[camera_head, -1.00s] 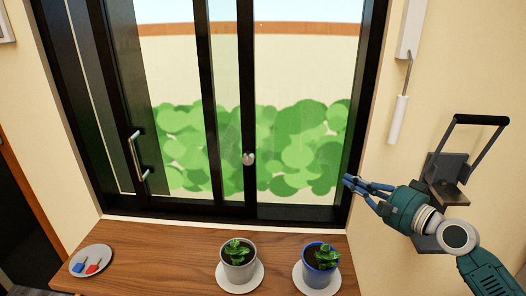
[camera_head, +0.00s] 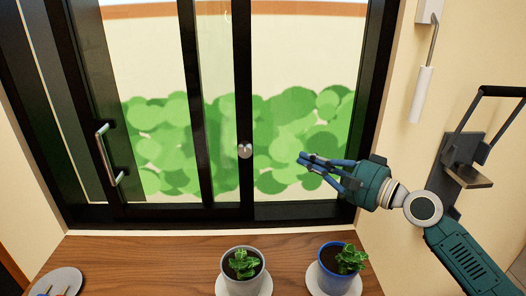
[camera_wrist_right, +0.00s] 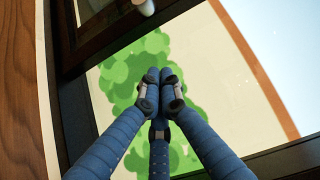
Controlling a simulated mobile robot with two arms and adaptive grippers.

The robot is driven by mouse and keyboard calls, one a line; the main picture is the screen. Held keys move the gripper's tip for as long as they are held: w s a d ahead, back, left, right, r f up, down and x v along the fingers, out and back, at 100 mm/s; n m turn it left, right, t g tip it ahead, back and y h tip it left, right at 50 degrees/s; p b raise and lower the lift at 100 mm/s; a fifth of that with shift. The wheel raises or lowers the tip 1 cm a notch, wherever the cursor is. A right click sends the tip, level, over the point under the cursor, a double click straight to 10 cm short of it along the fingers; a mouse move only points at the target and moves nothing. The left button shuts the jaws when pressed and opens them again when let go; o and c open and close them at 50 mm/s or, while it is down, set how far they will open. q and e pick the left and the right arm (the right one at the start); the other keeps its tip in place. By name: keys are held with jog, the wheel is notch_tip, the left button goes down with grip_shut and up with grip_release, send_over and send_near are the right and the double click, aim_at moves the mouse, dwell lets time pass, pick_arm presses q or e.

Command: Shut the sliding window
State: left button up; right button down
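The sliding window (camera_head: 243,190) fills the back wall in a black frame. A silver bar handle (camera_head: 108,155) is on a dark upright at the left. A round silver knob (camera_head: 245,150) is on a middle upright, with another dark upright (camera_head: 195,110) just left of it. Wide see-through areas show either side of these two uprights. My right gripper (camera_head: 304,161) is in front of the right-hand area, right of the knob and apart from it, pointing left. In the right wrist view its blue fingers (camera_wrist_right: 160,78) meet with nothing between them. My left gripper is not in view.
A wooden ledge (camera_head: 160,265) below holds a grey-potted plant (camera_head: 243,270), a blue-potted plant (camera_head: 338,270) on saucers, and a plate (camera_head: 55,283) at left. A white roller (camera_head: 421,95) and a black-handled bracket (camera_head: 465,160) are on the right wall.

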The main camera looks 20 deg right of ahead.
jog(key=p+x, duration=0.2)
jog(key=x, duration=0.1)
jog(key=a+p+x, duration=0.1)
jog(key=p+x, duration=0.1)
jog(key=x, duration=0.2)
jog(key=p+x, duration=0.2)
jog(key=x, duration=0.1)
jog(key=shift+s+a+r, duration=0.2)
jog(key=shift+a+r, duration=0.1)
jog(key=shift+a, duration=0.1)
pick_arm(q)
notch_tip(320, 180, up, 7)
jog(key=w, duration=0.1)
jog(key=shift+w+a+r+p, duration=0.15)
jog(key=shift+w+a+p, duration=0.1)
jog(key=shift+p, duration=0.05)
pick_arm(e)
jog(key=shift+w+a+f, duration=0.15)
jog(key=shift+a+f, duration=0.05)
jog(key=shift+a, duration=0.4)
